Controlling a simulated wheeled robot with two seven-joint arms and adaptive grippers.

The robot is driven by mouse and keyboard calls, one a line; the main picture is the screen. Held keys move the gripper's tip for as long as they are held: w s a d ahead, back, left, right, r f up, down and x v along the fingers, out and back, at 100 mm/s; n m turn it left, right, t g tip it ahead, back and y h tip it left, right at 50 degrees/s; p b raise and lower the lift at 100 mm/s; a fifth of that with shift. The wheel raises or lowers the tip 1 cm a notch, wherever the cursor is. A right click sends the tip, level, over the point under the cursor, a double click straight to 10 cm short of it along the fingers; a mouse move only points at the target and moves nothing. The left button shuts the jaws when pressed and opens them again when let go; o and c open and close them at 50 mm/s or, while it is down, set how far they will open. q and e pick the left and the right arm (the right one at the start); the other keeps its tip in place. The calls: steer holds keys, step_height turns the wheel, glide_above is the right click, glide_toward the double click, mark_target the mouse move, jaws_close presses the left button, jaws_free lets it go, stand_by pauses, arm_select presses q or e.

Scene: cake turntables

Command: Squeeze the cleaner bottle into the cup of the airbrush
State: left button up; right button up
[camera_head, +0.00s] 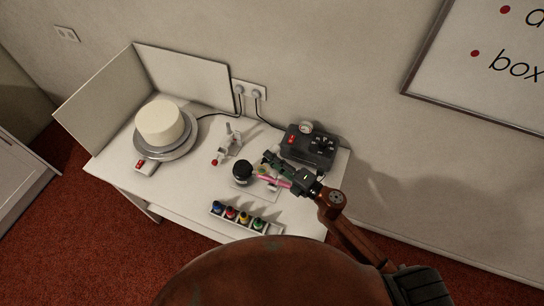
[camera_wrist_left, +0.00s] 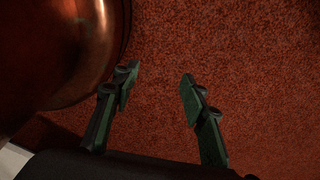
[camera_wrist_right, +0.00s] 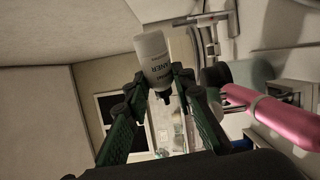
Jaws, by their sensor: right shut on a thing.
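My right gripper (camera_wrist_right: 160,90) is shut on the white cleaner bottle (camera_wrist_right: 153,58), whose label partly reads "ANER". Its dark nozzle shows between the fingers. In the head view my right gripper (camera_head: 268,163) is over the right half of the table, and the bottle is hard to make out. A pink rod, which looks like the airbrush (camera_head: 272,181), lies close below it beside a black-topped jar (camera_head: 242,172). The airbrush also shows in the right wrist view (camera_wrist_right: 285,122). I cannot make out its cup. My left gripper (camera_wrist_left: 158,85) is open and empty above the red carpet.
A white cake (camera_head: 160,122) stands on a turntable (camera_head: 180,151) at the left. A pale stand with a red knob (camera_head: 228,147) is mid-table. A dark compressor box (camera_head: 308,148) stands at the back right. A rack of paint bottles (camera_head: 238,216) lines the front.

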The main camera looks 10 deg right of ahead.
mark_target(278, 149)
steer(key=r+m+h+p, duration=0.1)
steer(key=m+p, duration=0.1)
steer(key=m, duration=0.3)
steer(key=d+r+m+t+h+p, duration=0.1)
steer(key=m+p, duration=0.2)
steer(key=m, duration=0.3)
steer(key=w+r+m+t+h+p, duration=0.1)
steer(key=m+p, duration=0.2)
steer(key=m, duration=0.3)
steer(key=shift+d, duration=0.15)
steer(key=m+p, duration=0.1)
steer(key=m+h+p, duration=0.1)
steer(key=m, duration=0.1)
steer(key=d+m+t+p, duration=0.1)
steer(key=shift+w+r+m+h, duration=0.3)
steer(key=shift+w+r+h, duration=0.05)
steer(key=shift+w+h, duration=0.05)
arm_select(q)
step_height(278, 149, up, 13)
steer(key=w+p, duration=0.1)
steer(key=w, duration=0.1)
steer(key=shift+w+r, duration=0.15)
arm_select(e)
steer(key=shift+w+d+m+h, duration=0.15)
steer(key=shift+m+h, duration=0.15)
steer(key=shift+m, duration=0.5)
steer(key=shift+f, duration=0.15)
